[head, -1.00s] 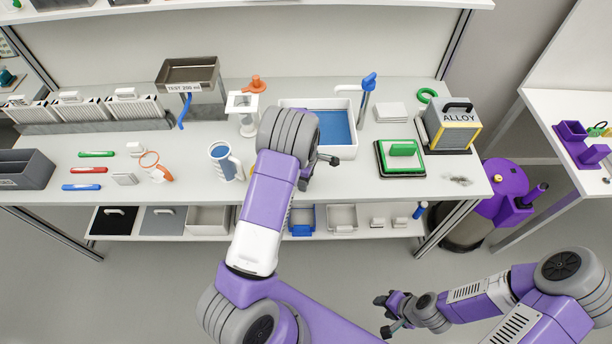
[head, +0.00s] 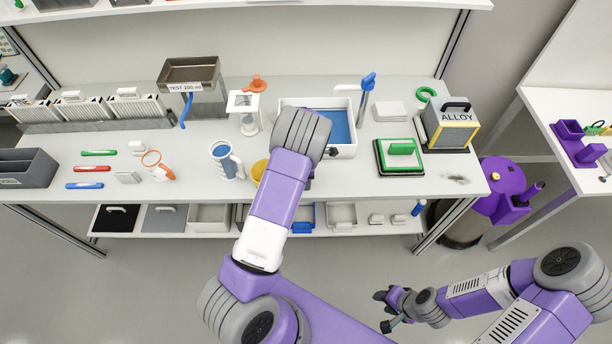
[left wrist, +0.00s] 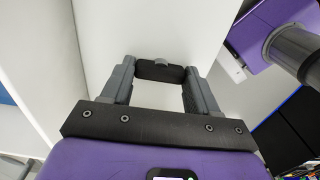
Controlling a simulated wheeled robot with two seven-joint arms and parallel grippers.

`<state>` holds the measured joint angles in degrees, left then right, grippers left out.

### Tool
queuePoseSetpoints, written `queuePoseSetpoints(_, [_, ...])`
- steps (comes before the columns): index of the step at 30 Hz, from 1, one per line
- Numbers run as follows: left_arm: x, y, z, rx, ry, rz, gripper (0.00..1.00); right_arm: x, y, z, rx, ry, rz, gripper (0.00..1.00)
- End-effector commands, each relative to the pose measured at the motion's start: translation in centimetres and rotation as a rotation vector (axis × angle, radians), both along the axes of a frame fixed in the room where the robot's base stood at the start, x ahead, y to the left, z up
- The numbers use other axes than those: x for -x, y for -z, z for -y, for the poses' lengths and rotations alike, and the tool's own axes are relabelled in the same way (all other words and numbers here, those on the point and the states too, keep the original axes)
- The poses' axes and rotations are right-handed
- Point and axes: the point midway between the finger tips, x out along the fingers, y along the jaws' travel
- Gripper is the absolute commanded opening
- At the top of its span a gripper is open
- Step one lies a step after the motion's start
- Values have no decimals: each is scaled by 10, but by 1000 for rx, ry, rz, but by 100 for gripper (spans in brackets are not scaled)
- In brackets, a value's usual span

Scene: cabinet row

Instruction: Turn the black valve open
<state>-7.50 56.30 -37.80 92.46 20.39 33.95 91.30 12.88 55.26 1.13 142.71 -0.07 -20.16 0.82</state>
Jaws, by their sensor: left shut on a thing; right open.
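The black valve (left wrist: 160,71) shows in the left wrist view as a short dark bar with a grey round hub, in front of a plain white surface. My left gripper (left wrist: 159,79) has a finger at each end of this bar and is shut on it. In the head view my left arm and wrist hide the valve and most of that gripper, near the front edge of the bench. My right gripper (head: 387,310) is open and empty, low over the floor at the right, away from the bench.
The bench (head: 340,188) carries a blue-lined sink (head: 341,119), a blue-marked mug (head: 224,160), a yellow container (head: 259,172), a green-handled plate (head: 402,155) and the ALLOY box (head: 452,125). A purple tank (head: 503,180) stands right of the bench. Floor in front is free.

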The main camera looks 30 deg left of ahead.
Motion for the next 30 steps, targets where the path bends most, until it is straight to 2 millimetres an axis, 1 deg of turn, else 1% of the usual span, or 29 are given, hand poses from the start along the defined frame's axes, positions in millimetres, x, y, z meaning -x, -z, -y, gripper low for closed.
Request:
queuePoseSetpoints(6, [0, 0, 0, 1, -7, 2, 29, 0, 0, 0, 0, 0, 0, 43])
queuePoseSetpoints(7, [0, 0, 0, 1, -7, 2, 64, 0, 0, 0, 0, 0, 0, 43])
queuePoseSetpoints(11, [0, 0, 0, 1, -5, 2, 84, 0, 0, 0, 0, 0, 0, 43])
queuePoseSetpoints(18, [0, 0, 0, 1, -3, 1, 85, 0, 0, 0, 0, 0, 0, 43])
queuePoseSetpoints(21, [0, -4, 0, 0, -2, 1, 85, 0, -1, 0, 0, 0, 0, 43])
queuePoseSetpoints(23, [-1, -11, 0, 0, -2, 2, 85, 0, -2, 0, 0, 0, 0, 43])
queuePoseSetpoints(30, [-1, -52, 0, 0, -4, 5, 85, 0, -9, 0, 0, 0, 0, 43])
